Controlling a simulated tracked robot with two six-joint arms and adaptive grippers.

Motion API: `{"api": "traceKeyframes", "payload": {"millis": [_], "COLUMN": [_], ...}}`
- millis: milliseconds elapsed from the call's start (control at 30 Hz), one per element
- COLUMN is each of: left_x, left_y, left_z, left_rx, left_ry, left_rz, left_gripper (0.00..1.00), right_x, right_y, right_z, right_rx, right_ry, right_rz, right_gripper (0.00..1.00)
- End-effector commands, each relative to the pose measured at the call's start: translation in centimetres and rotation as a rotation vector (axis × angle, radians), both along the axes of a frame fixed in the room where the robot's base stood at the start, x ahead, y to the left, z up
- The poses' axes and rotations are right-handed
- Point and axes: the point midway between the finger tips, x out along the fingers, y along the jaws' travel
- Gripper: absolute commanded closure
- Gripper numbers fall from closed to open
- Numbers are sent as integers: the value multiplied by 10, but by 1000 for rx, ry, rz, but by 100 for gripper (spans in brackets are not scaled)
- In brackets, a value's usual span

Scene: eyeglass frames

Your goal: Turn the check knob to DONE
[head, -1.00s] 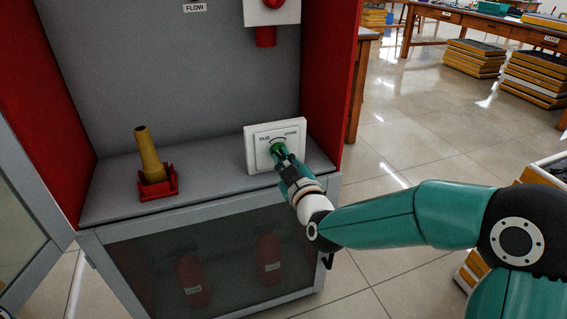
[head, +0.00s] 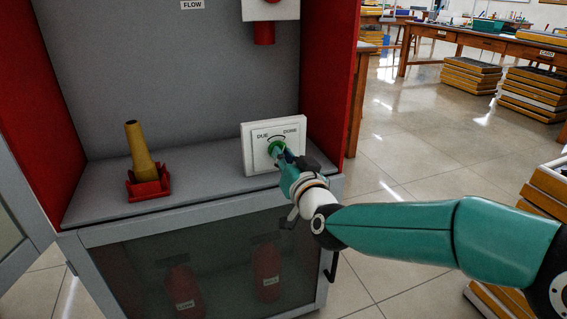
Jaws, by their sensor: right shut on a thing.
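The check knob is a green knob (head: 275,147) on a white plate (head: 252,160) that stands on the cabinet shelf at the right. The plate is marked DUE on the left and DONE on the right, with a curved line between the words. My right gripper (head: 279,155) is at the knob and shut on it, hiding most of it. I cannot tell which word the knob points to. My left gripper is not in view.
A brass nozzle (head: 141,150) stands in a red holder (head: 149,187) on the grey shelf (head: 205,178) at the left. A white box with a red fitting (head: 264,32) hangs above the plate. The red cabinet side wall (head: 334,80) is close at the right.

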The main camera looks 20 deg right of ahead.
Motion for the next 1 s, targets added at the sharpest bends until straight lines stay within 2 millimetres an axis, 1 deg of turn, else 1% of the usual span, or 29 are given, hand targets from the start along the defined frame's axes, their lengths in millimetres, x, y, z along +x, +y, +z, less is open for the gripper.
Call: {"api": "traceKeyframes", "payload": {"millis": [33, 200, 400, 700, 1000], "left_x": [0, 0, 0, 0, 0], "left_y": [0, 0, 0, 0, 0], "left_z": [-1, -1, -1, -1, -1], "left_rx": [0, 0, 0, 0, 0], "left_ry": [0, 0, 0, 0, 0], "left_rz": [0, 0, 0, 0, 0], "left_gripper": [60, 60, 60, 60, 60], "right_x": [0, 0, 0, 0, 0], "right_y": [0, 0, -1, -2, -2], "right_z": [-2, -2, -3, -3, -3], "right_rx": [43, 177, 292, 367, 373], "right_ry": [7, 12, 17, 19, 20], "right_rz": [2, 1, 0, -2, -3], "right_gripper": [100, 100, 100, 100, 100]}}
